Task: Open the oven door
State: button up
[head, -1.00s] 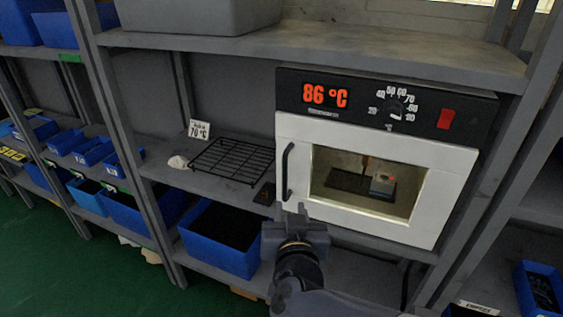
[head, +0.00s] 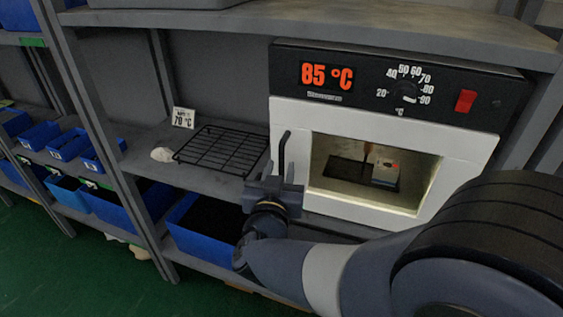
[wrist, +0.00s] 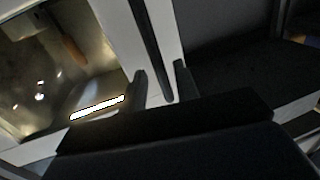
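The oven (head: 400,90) stands on the shelf with its white door (head: 290,113) closed. The dark vertical handle (head: 283,150) is on the door's left side. My gripper (head: 279,180) is at the handle's lower part, which it partly hides. In the wrist view the handle (wrist: 150,40) runs down between the two fingers of my gripper (wrist: 161,85). Gaps show on both sides of the handle, so the fingers look open around it.
A black wire rack (head: 222,149) and a small 70 °C sign (head: 183,118) are on the shelf left of the oven. The display (head: 326,75) reads 85 °C. A blue bin (head: 205,225) stands below. A shelf board (head: 330,28) is close above the oven.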

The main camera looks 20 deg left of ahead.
jog(key=shift+w+a, duration=0.15)
jog(key=shift+w, duration=1.25)
jog(key=shift+c, duration=0.3)
grip_shut()
